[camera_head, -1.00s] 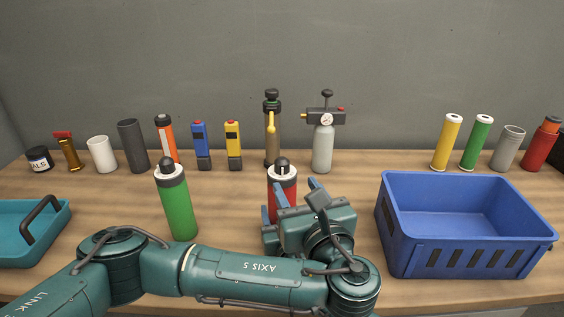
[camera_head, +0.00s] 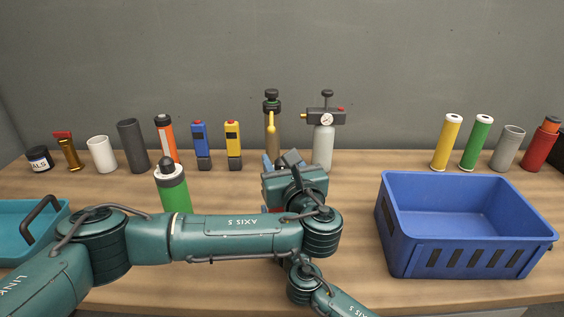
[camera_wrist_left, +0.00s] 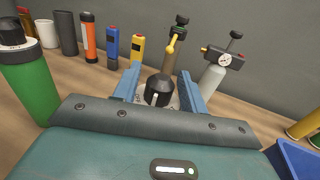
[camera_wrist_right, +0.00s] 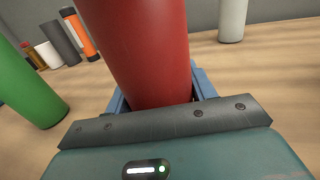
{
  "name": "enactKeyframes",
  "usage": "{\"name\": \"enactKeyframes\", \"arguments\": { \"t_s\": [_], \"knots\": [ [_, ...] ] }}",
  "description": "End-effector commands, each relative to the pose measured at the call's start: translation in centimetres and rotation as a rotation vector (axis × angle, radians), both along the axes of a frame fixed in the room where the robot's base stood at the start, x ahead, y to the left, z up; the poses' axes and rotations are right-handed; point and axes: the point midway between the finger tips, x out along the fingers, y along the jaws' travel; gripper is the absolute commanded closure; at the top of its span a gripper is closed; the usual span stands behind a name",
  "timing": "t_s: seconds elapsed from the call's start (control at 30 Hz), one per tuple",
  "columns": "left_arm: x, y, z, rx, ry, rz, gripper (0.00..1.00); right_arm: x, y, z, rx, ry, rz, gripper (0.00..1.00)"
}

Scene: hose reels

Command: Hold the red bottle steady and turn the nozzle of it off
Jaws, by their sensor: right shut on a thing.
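The red bottle (camera_wrist_right: 148,45) stands upright between the blue fingers of my right gripper (camera_wrist_right: 158,95), which is shut on its body. In the head view the bottle is almost wholly hidden behind my left gripper (camera_head: 277,162). In the left wrist view the bottle's dark nozzle (camera_wrist_left: 158,94) sits on a pale top with lettering partly visible. The left gripper's fingers (camera_wrist_left: 160,92) are open, one on each side of the nozzle, with a visible gap to it. The right gripper itself is hidden in the head view.
A green bottle (camera_head: 175,192) stands close by on the left. A blue crate (camera_head: 465,250) is at the right and a teal tray (camera_head: 22,255) at the left. Several cylinders and tools line the back, including a grey gauge bottle (camera_head: 323,148).

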Motion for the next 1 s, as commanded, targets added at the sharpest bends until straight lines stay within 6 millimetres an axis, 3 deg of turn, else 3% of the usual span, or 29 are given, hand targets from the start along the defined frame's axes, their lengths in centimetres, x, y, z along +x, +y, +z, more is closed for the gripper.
{"name": "enactKeyframes", "arguments": {
  "t_s": [0.43, 0.77, 1.0],
  "knots": [
    [-0.04, -0.02, -0.01, 0.000, 0.000, 0.000, 0.94, -0.01, 0.00, -0.06, 0.001, 0.001, 0.000, 0.76],
    [0.02, 0.08, -0.09, 0.000, 0.002, -0.046, 0.95, 0.00, -0.01, -0.06, 0.001, 0.001, 0.000, 0.76],
    [0.04, 0.18, -0.13, -0.001, 0.003, -0.193, 0.95, 0.00, 0.00, -0.05, 0.001, 0.001, 0.000, 0.76]
  ]
}}
